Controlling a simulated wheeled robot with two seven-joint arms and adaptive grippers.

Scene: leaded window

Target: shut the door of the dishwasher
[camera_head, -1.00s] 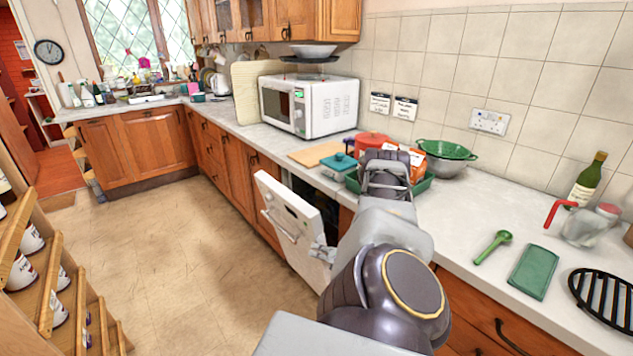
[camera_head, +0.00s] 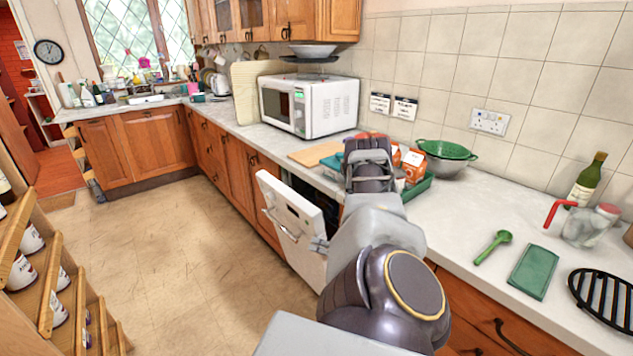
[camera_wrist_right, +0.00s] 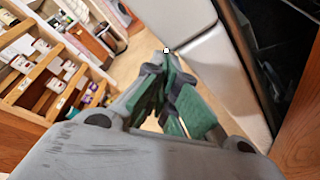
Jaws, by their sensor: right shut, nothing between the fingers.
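The white dishwasher door (camera_head: 286,203) stands partly open, tilted out from the wood-fronted counter, with its handle (camera_head: 286,227) on the outer face. In the right wrist view a pale panel (camera_wrist_right: 195,30), which looks like the door, lies just beyond the fingers, with a dark opening to its right. My right gripper (camera_head: 321,246) is at the door's near right edge in the head view, mostly hidden by my own arm. Its green-padded fingers show shut and empty in the right wrist view (camera_wrist_right: 166,62). I cannot tell whether they touch the door. My left gripper is out of view.
The counter (camera_head: 460,215) above holds a green tray (camera_head: 420,187) with cartons, a green colander (camera_head: 447,149) and a microwave (camera_head: 330,105). A wooden shelf unit with mugs (camera_head: 60,290) stands at the left. The floor (camera_head: 180,240) between is clear.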

